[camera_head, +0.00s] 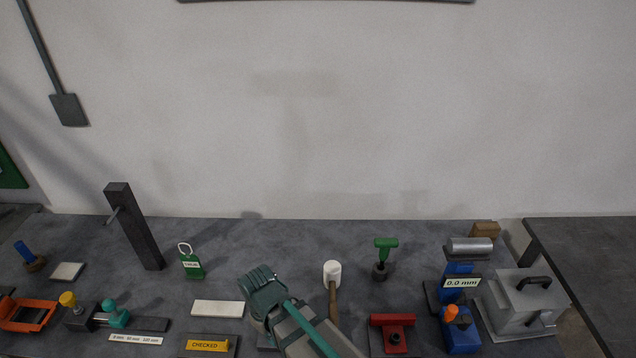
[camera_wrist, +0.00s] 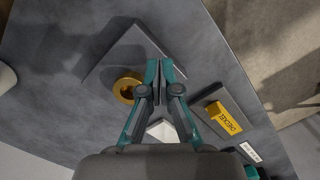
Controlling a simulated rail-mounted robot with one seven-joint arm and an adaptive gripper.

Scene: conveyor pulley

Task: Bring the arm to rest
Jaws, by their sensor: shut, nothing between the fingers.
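My gripper (camera_head: 262,280) is over the front middle of the grey workbench in the camera_head view, with my arm reaching in from the bottom edge. In the camera_wrist view my gripper (camera_wrist: 160,66) has its two fingertips together, with nothing between them. A brass ring (camera_wrist: 125,89) lies just left of the fingers on a dark square plate (camera_wrist: 118,62). The fingers appear above the surface; the exact gap cannot be told.
A yellow CHECKED block (camera_head: 208,345) and a white plate (camera_head: 217,308) are left of my gripper. A white-headed mallet (camera_head: 332,275), a red tool (camera_head: 393,332) and a blue gauge (camera_head: 459,290) stand right. A dark post (camera_head: 135,228) rises at left. The bench's back middle is clear.

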